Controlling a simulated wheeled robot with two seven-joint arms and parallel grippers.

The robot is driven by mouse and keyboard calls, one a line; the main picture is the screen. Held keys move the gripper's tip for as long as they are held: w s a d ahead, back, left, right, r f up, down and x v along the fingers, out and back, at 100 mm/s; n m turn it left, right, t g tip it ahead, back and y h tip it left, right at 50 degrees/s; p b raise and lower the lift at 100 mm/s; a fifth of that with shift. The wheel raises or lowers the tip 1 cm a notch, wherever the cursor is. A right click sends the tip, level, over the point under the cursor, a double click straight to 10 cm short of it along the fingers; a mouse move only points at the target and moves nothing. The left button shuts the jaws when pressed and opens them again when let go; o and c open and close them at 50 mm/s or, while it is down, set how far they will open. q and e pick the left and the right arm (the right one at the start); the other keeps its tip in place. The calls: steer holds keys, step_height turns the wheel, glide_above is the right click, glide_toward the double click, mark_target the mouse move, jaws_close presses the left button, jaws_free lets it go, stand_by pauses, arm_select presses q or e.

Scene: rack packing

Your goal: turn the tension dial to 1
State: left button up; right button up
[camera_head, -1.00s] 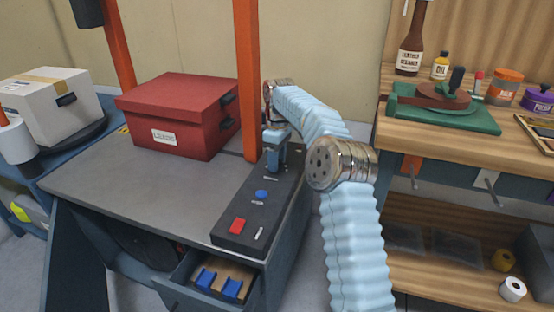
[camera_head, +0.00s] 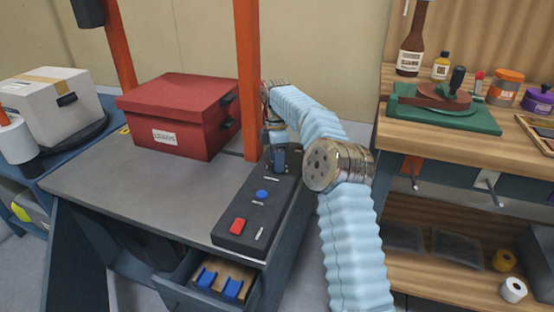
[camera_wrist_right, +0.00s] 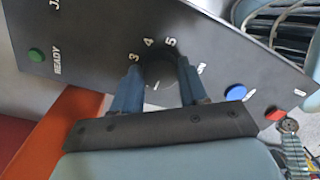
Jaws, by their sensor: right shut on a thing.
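The black tension dial (camera_wrist_right: 158,73) sits on the dark control panel (camera_head: 272,213), with the white numbers 3, 4, 5 and probably 6 showing around it in the right wrist view. A short white mark shows on the dial's near side, toward my gripper; the number 1 is not visible. My right gripper (camera_wrist_right: 157,84) has its two blue-grey fingers on either side of the dial, shut on it. In the head view the right gripper (camera_head: 281,165) is over the panel's far end and hides the dial. My left gripper is not in view.
The panel also carries a blue button (camera_head: 262,195), a red button (camera_head: 238,226) and a green button (camera_wrist_right: 36,55). An orange post (camera_head: 248,80) stands close beside my right gripper. A red box (camera_head: 175,115) is on the table; an open drawer (camera_head: 190,297) is below.

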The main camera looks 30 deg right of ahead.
stand_by(0.5)
steer(key=o, duration=1)
steer(key=shift+o, duration=0.2)
steer(key=shift+r, duration=0.1)
